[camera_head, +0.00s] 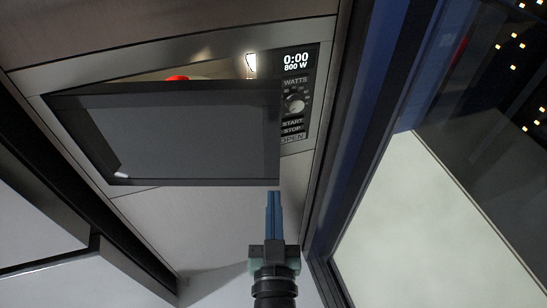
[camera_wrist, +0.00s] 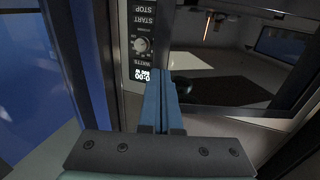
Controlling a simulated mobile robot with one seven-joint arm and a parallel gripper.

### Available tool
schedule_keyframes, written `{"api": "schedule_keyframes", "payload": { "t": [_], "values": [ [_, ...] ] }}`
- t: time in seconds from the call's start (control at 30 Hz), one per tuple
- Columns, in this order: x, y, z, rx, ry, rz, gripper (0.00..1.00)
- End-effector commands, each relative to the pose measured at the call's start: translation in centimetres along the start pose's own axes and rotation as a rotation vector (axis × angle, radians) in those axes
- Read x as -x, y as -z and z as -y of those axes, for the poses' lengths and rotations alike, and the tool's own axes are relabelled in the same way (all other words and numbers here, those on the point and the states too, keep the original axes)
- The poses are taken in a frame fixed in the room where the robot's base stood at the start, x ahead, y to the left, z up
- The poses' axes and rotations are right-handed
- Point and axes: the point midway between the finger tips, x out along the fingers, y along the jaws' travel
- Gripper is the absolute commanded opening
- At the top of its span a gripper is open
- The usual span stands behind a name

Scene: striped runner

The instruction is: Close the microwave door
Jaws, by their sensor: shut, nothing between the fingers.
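The microwave (camera_head: 150,55) is built into a wooden-looking cabinet front. Its dark door (camera_head: 190,135) stands partly open, with its free edge near the control panel side and a gap above it into the cavity. My gripper (camera_head: 273,194) has its blue fingers together, just below the door's lower right corner; I cannot tell whether they touch it. In the wrist view the shut fingers (camera_wrist: 163,76) point towards the microwave's control panel (camera_wrist: 141,42), which appears upside down, with the open cavity (camera_wrist: 215,65) to its right.
A red object (camera_head: 177,78) shows inside the cavity, mostly hidden by the door. The control panel (camera_head: 296,95) reads 0:00 and 800 W. A blue-framed window (camera_head: 370,120) stands close on the right. White cabinets (camera_head: 45,215) lie at lower left.

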Motion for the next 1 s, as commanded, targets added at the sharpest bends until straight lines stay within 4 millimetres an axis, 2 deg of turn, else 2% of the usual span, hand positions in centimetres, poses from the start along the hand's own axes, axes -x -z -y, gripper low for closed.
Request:
{"api": "schedule_keyframes", "payload": {
  "t": [0.03, 0.3, 0.5, 0.7, 1.0],
  "values": [
    [-1.1, 0.5, -0.1, 0.0, -0.001, -0.003, 0.0],
    [-5.8, 0.4, -0.1, 0.0, -0.001, -0.002, 0.0],
    [-8.3, 0.3, 0.0, 0.0, 0.001, -0.002, 0.0],
    [-9.4, 0.1, 0.0, -0.001, 0.001, -0.001, 0.0],
    [-9.6, 0.1, 0.0, -0.001, 0.001, -0.001, 0.0]
  ]
}}
